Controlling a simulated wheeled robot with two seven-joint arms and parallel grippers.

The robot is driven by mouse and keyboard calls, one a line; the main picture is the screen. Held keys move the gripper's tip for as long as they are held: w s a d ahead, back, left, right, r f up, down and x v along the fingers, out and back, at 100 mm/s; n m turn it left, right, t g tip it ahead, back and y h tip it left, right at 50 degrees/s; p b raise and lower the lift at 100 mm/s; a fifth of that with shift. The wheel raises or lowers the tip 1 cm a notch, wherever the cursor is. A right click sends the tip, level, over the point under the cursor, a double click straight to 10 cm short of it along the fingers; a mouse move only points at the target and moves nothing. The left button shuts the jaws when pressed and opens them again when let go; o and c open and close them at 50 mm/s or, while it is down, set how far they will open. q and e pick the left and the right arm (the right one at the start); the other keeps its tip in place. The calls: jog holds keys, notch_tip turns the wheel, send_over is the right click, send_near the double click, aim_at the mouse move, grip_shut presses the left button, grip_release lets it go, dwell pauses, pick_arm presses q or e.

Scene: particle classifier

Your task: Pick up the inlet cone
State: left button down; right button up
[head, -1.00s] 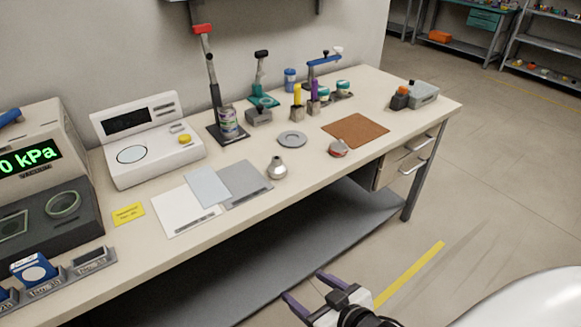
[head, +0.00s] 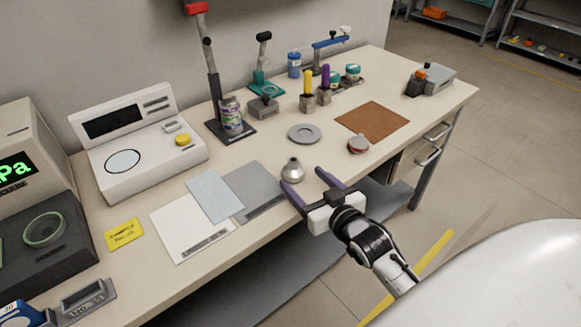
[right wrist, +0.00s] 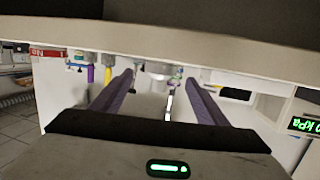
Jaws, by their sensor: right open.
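The inlet cone looks to be the small silver, round-bodied piece with a narrow neck (head: 292,170) standing upright near the front edge of the workbench, right of the grey sheet. My right gripper (head: 303,180) is open and empty at the bench's front edge, its two purple fingers spread and pointing toward the silver piece, with the piece close beyond the fingertips. In the right wrist view the open fingers (right wrist: 158,85) reach toward the bench, which appears upside down there; the cone is hard to make out. My left gripper is not in view.
The workbench (head: 165,275) carries a grey disc (head: 304,134), a red-and-silver round piece (head: 358,146), a brown mat (head: 373,121), flat sheets (head: 190,228), and a white instrument (head: 137,143). Upright stands and tools line the back. Bare bench surrounds the cone.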

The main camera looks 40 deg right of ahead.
aim_at(296, 173)
jog(key=shift+x, duration=3.2)
jog(key=shift+a, duration=0.1)
jog(key=c, duration=1.3)
